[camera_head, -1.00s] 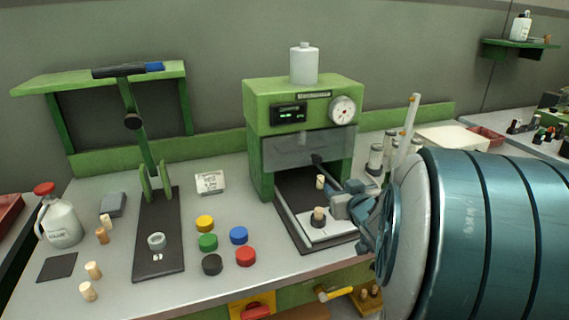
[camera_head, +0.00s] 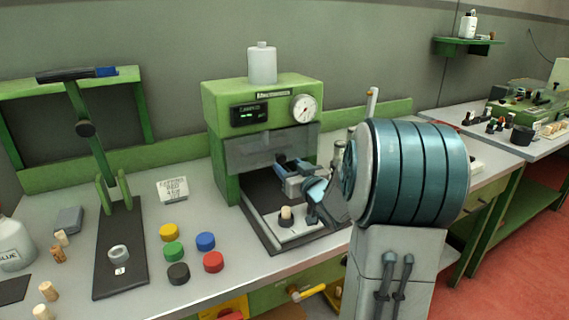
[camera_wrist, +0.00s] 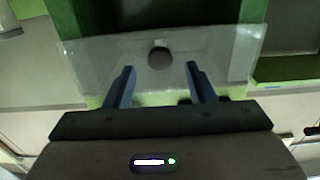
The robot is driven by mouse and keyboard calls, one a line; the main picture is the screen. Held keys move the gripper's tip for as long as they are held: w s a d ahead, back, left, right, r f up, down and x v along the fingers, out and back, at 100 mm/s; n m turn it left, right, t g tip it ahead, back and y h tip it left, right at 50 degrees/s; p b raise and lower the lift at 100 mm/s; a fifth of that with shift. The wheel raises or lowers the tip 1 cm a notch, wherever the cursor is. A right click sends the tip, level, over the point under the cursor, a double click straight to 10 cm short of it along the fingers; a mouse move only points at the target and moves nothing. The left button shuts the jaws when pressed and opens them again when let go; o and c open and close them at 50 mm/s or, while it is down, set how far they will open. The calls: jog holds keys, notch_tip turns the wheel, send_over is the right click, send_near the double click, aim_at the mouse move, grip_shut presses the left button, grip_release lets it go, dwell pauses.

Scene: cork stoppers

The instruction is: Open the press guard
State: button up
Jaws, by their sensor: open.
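The green press (camera_head: 262,130) stands at the back of the bench with a gauge and a display on its front. Its clear guard (camera_head: 250,153) hangs across the front opening; it also shows in the wrist view (camera_wrist: 215,62). A dark round knob (camera_wrist: 158,58) is on the guard and lies between and just beyond my fingertips in the wrist view. My gripper (camera_wrist: 160,72) is open and empty, with one finger to each side of the knob. In the head view my gripper (camera_head: 288,172) is at the guard's lower edge, and the knob is largely hidden there.
A cork in a holder (camera_head: 286,215) stands on the press's base plate below my gripper. A lever press (camera_head: 112,200) and several coloured caps (camera_head: 205,241) are to the left. A white bottle (camera_head: 262,64) stands on top of the press.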

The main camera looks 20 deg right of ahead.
aim_at(282, 159)
jog(key=shift+w, duration=1.6)
grip_shut()
jog(key=shift+a+r+p, duration=0.1)
jog(key=shift+r+p, duration=0.1)
jog(key=shift+p, duration=0.25)
